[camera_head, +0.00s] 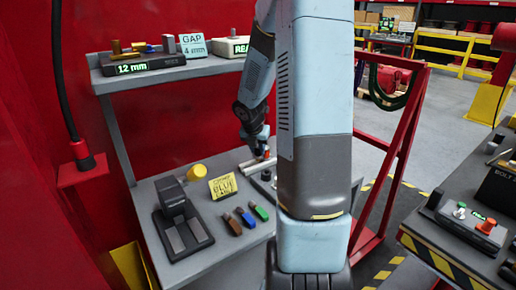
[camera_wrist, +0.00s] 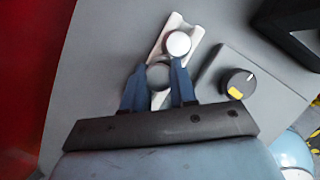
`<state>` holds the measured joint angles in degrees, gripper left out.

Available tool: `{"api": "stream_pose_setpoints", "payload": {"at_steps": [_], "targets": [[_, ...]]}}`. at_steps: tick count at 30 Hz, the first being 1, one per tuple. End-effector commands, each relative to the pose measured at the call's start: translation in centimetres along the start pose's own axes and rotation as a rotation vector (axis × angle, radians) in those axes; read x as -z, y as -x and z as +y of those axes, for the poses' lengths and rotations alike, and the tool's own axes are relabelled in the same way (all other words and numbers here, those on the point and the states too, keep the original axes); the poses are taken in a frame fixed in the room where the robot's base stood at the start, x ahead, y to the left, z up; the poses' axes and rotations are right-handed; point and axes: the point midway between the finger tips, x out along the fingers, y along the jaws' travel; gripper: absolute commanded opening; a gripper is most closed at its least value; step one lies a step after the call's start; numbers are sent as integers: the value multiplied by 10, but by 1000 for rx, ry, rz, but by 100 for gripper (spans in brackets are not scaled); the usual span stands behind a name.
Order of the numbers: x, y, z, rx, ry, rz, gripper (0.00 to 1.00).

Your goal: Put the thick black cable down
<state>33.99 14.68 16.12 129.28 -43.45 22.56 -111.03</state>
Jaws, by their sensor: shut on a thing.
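A thick black cable (camera_head: 62,80) hangs down at the left of the head view. Its lower end runs into a red and black plug (camera_head: 82,153) at a red wall bracket (camera_head: 84,174), well apart from my gripper. My gripper (camera_head: 262,156) is low over the grey bench, partly hidden by my arm. In the wrist view, its blue fingers (camera_wrist: 158,88) are shut on a round grey thing (camera_wrist: 159,74) over a pale holder (camera_wrist: 157,50). A white disc (camera_wrist: 178,43) sits in the holder just beyond. I cannot tell what the round thing is.
A box with a black knob (camera_wrist: 238,83) stands right of the fingers. The bench (camera_head: 215,262) also bears a black pedal-like device (camera_head: 182,222), a yellow sign (camera_head: 222,185) and several small coloured blocks (camera_head: 246,217). A shelf (camera_head: 160,76) overhangs the bench's back.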

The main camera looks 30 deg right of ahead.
Motion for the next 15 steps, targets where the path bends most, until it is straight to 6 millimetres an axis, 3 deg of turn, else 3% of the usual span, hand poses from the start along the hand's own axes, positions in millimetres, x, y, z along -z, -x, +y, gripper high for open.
{"api": "stream_pose_setpoints", "payload": {"at_steps": [15], "targets": [[5,-11,0,1,0,4,0]]}}
